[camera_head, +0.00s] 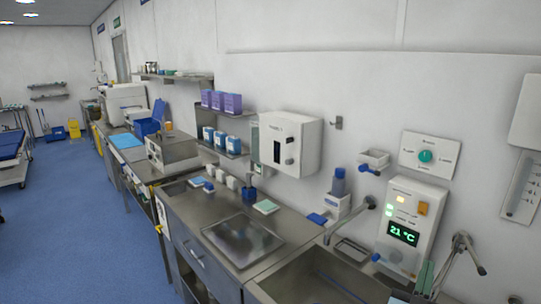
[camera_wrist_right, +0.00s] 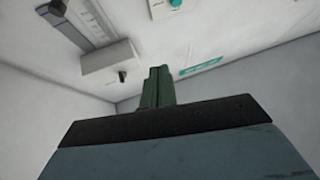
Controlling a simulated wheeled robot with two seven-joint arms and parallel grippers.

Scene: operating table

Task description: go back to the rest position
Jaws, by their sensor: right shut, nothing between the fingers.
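My right gripper (camera_head: 427,275) shows at the bottom right of the head view, in front of the sink area. Its green fingers are together with nothing between them. In the right wrist view the shut fingers (camera_wrist_right: 158,88) point up toward the white wall and its fittings. My left gripper is in neither view.
A steel counter (camera_head: 190,207) with a tray (camera_head: 243,238) runs along the wall. A sink (camera_head: 310,285) with a tap (camera_head: 350,217) is at the front. A control panel (camera_head: 408,215) reading 21 °C is near my right gripper. The blue floor (camera_head: 75,240) at left is clear.

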